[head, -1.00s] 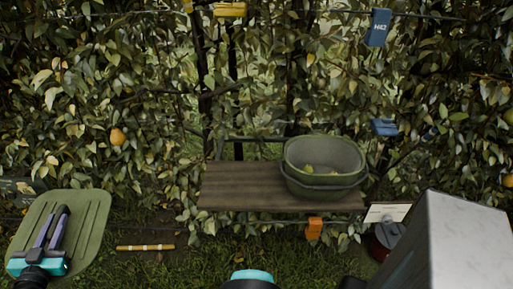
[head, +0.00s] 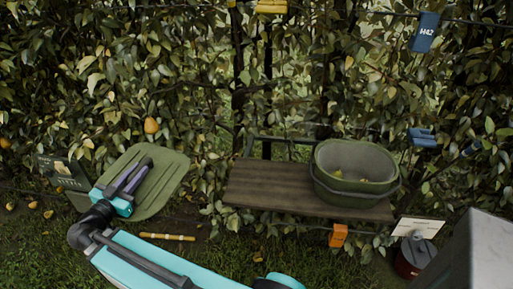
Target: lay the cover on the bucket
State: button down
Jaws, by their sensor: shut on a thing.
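The green bucket (head: 352,190) stands upright on the right part of a wooden bench, with its top open and some yellowish fruit inside. The cover (head: 160,198) is a flat green ribbed panel with rounded corners. It is at the left, tilted, apart from the bucket. My gripper (head: 137,176), with purple-grey fingers, lies over the cover and is shut on it. The exact contact of the fingertips is hard to see. My teal arm crosses the lower left.
The wooden bench (head: 262,186) has bare room left of the bucket. An orange clip (head: 338,235) hangs at its front. A white card (head: 418,227) and a dark red object (head: 414,256) are at the right. A yellow stick (head: 167,237) lies on the grass. Leafy branches stand close behind.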

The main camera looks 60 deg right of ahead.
jog(key=s+d+r+m+g+b, duration=0.1)
jog(key=s+d+m+g, duration=0.4)
jog(key=s+d, duration=0.65)
jog(key=s+d+r+m+g+b, duration=0.1)
jog(key=s+d+m+g+b, duration=0.15)
jog(key=s+d+g, duration=0.95)
jog(key=s+d+m+g+y, duration=0.1)
jog(key=s+d+m+y, duration=0.1)
jog(key=s+d, duration=0.3)
jog(key=s+d+r+m+g+y+b, duration=0.1)
jog(key=s+d+m+g+y, duration=0.1)
jog(key=s, duration=0.9)
jog(key=s+d+r+m+g+y, duration=0.1)
jog(key=s+d+m+y, duration=0.2)
jog(key=s+d+y, duration=0.2)
jog(key=s+d, duration=0.3)
jog(key=shift+s+d+m+g+y+b, duration=0.15)
jog(key=shift+d+m+g+y+b, duration=0.15)
jog(key=shift+d+m+y+b, duration=0.1)
jog(key=s+d+p, duration=0.1)
jog(key=s+d, duration=0.2)
jog(key=d, duration=0.4)
jog(key=s+d+f+p, duration=0.1)
jog(key=s+d, duration=0.3)
jog(key=d, duration=0.3)
jog(key=shift+s+f+p, duration=0.15)
jog(key=shift+f+p, duration=0.15)
jog(key=shift+d+f, duration=0.1)
